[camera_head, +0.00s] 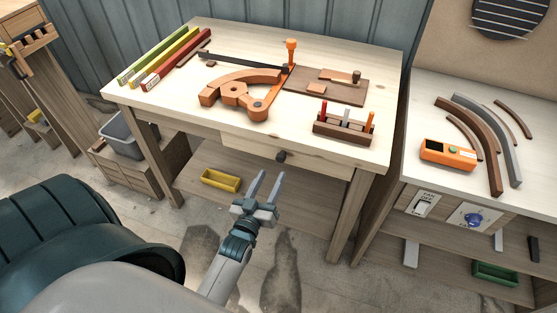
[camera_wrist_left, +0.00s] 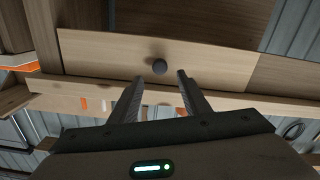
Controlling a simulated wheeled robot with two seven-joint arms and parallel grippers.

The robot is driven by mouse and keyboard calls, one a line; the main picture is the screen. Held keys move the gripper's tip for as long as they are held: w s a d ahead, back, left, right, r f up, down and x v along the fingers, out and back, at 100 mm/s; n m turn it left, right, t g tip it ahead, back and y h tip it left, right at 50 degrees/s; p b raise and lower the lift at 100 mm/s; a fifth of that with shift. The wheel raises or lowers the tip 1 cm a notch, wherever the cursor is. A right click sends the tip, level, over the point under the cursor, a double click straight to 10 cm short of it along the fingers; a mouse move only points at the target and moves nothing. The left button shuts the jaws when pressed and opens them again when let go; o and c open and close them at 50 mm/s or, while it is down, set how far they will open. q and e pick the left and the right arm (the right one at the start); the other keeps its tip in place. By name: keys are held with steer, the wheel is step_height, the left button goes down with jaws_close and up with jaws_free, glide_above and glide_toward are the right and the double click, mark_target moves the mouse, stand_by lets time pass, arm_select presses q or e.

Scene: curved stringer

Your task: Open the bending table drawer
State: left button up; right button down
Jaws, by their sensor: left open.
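The bending table (camera_head: 350,163) stands ahead with a pale wood top. Its drawer (camera_head: 250,149) sits under the front edge and looks closed, with a dark round knob (camera_head: 281,157) on its front. My left gripper (camera_head: 269,177) is open and empty, its fingers pointing up toward the drawer front, just below and left of the knob in the head view. In the left wrist view the drawer front (camera_wrist_left: 205,66) and the knob (camera_wrist_left: 159,67) show ahead of the open left gripper (camera_wrist_left: 159,85), roughly midway between the fingertips and apart from them. My right gripper is not in view.
On the tabletop are an orange bending jig (camera_head: 237,91), coloured strips (camera_head: 170,60) and a tool holder (camera_head: 343,129). A yellow bin (camera_head: 221,180) lies on the lower shelf. A second bench (camera_head: 416,165) with curved pieces stands right. Floor shows before the table.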

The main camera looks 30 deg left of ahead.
mark_target(280, 160)
arm_select(q)
steer(key=p+x, duration=0.1)
steer(key=x, duration=0.6)
steer(key=shift+w, duration=0.25)
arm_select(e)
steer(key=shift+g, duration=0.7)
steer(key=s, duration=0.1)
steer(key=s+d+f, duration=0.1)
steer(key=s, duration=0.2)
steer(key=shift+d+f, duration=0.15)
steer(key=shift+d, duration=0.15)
arm_select(q)
steer(key=shift+c, duration=0.3)
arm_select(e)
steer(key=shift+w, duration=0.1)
arm_select(q)
jaws_close()
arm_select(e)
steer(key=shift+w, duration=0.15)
